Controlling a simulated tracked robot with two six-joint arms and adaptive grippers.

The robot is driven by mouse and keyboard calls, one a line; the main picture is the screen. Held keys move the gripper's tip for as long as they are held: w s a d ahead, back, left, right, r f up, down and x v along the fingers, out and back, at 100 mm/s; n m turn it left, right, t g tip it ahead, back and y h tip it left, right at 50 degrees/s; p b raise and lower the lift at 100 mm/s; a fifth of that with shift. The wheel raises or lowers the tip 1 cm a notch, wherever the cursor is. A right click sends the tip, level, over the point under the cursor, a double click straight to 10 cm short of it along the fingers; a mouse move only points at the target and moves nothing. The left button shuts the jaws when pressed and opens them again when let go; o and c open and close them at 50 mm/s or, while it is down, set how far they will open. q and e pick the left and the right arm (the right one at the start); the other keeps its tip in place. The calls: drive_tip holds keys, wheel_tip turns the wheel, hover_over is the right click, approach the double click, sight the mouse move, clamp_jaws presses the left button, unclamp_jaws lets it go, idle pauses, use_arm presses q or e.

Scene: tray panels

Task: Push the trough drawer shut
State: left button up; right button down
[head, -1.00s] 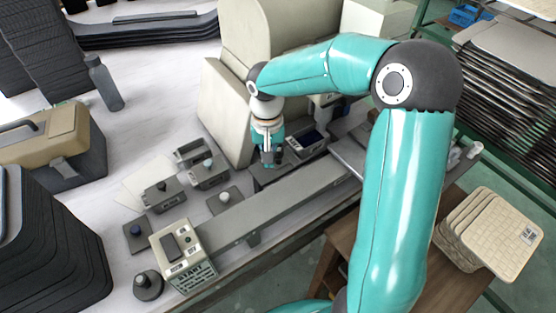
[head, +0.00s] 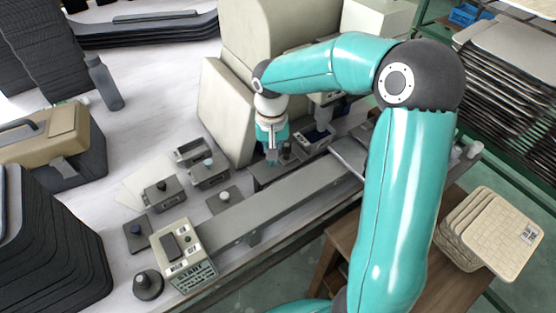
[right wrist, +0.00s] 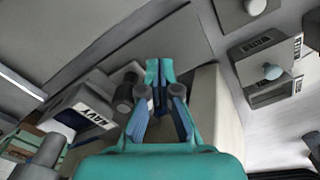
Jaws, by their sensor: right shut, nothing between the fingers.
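My right gripper (head: 272,160) is shut and empty, pointing down at a low grey box (head: 262,183) in front of the big beige machine. I take this box to be the trough drawer, but its label does not show. A dark round knob (head: 287,148) stands just right of the fingers. In the right wrist view the shut fingertips (right wrist: 159,72) show over a grey surface, with the dark knob (right wrist: 124,94) to their left and a pale block (right wrist: 212,105) to their right. I cannot tell whether the fingers touch the drawer. My left gripper is out of view.
A box labelled NAVY (right wrist: 88,112) lies left of the knob in the right wrist view. A long grey rail (head: 270,205) runs in front, with a START control box (head: 180,253) at its left end. Small lidded boxes (head: 208,172) stand to the left. The beige machine (head: 225,110) rises behind.

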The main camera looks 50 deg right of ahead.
use_arm(q)
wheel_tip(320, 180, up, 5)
drive_tip(key=p, duration=0.5)
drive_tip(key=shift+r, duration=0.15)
use_arm(e)
wheel_tip(320, 180, up, 7)
